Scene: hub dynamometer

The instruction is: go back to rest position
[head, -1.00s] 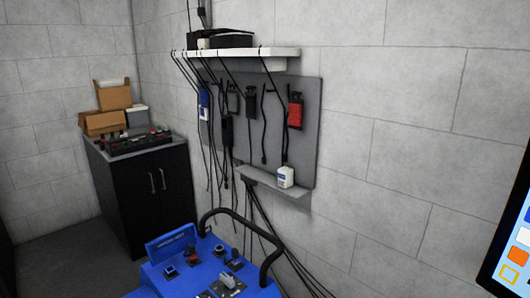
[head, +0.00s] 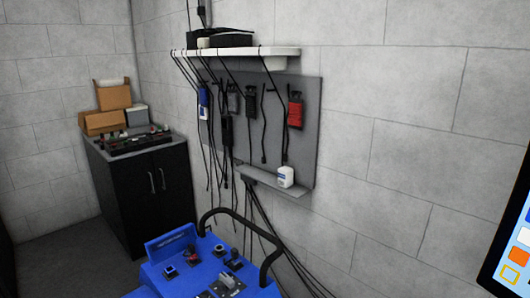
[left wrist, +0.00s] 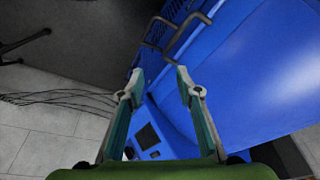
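My left gripper (left wrist: 158,85) shows in the left wrist view with its two fingers spread apart and nothing between them. Beyond the fingers is a blue machine (left wrist: 245,75) with a dark square panel on its face. Neither gripper shows in the head view, and my right gripper is in no view. The top of a blue machine (head: 185,280) with a black rail and several controls is at the bottom of the head view.
A black cabinet (head: 150,195) with boxes stands at the left. A grey wall board (head: 312,130) holds hanging devices and cables, with a white shelf (head: 285,52) above. A monitor (head: 515,240) is at the right edge. Cables (left wrist: 60,97) lie over pale tiles in the left wrist view.

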